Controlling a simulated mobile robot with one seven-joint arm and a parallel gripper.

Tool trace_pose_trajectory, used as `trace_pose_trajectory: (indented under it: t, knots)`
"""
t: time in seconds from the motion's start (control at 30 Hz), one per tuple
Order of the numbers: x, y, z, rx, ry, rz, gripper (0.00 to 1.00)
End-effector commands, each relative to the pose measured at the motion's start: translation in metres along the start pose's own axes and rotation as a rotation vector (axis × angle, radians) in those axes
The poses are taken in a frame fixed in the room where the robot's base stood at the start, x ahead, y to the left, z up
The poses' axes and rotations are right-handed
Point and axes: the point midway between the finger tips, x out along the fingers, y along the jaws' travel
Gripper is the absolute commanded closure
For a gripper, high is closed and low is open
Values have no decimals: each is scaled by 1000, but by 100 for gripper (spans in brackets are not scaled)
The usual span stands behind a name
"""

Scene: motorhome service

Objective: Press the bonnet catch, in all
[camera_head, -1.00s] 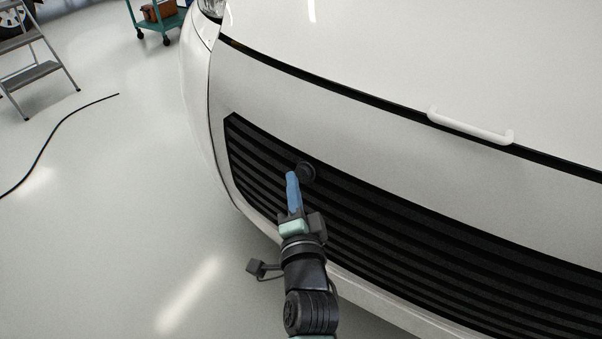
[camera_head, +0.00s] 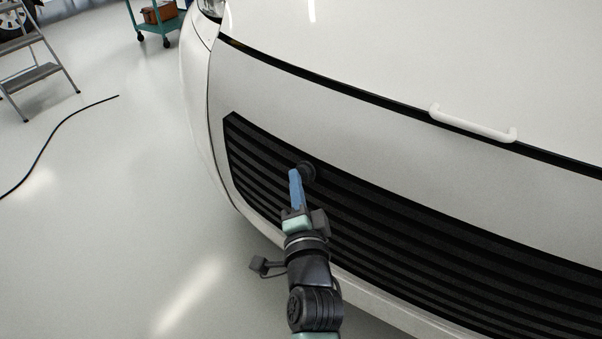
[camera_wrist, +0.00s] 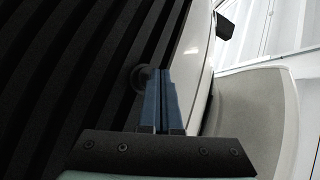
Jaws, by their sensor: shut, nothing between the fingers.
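The bonnet catch is a round black knob (camera_head: 308,172) at the upper edge of the black grille, left of the middle of the picture. It also shows in the wrist view (camera_wrist: 139,77), partly covered by the fingers. My gripper (camera_head: 295,174) is shut and empty, its blue fingers together and pointing at the catch. In the wrist view the fingertips (camera_wrist: 158,76) overlap the right side of the catch. I cannot tell whether they touch it. The bonnet (camera_head: 400,50) is down, with a dark gap along its front edge.
A white handle (camera_head: 472,124) sits on the bonnet's front edge at the right. The slatted grille (camera_head: 420,255) lies around my gripper. A step stool (camera_head: 30,75), a black cable (camera_head: 50,137) and a teal trolley (camera_head: 157,22) stand or lie on the open floor at left.

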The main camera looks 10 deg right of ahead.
Motion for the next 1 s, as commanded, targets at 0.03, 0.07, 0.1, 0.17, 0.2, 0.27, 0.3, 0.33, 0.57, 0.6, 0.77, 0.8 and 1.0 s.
trace_pose_trajectory:
  t: [0.03,0.07,0.1,0.17,0.2,0.27,0.3,0.33,0.57,0.6,0.77,0.8,1.0]
  knots:
    - [0,1,0,0,1,0,100]
    - [1,1,0,0,1,0,100]
    - [1,1,-1,0,1,0,100]
    - [2,2,-1,0,1,0,100]
    - [2,2,-1,0,1,0,100]
    - [2,2,-2,0,1,0,100]
    - [2,2,-2,0,1,0,100]
    - [3,2,-2,0,1,0,100]
    - [4,4,-4,0,2,0,100]
    - [5,4,-4,0,2,0,100]
    - [6,5,-4,0,1,0,100]
    - [6,5,-5,0,1,0,100]
    - [6,5,-5,0,1,1,100]
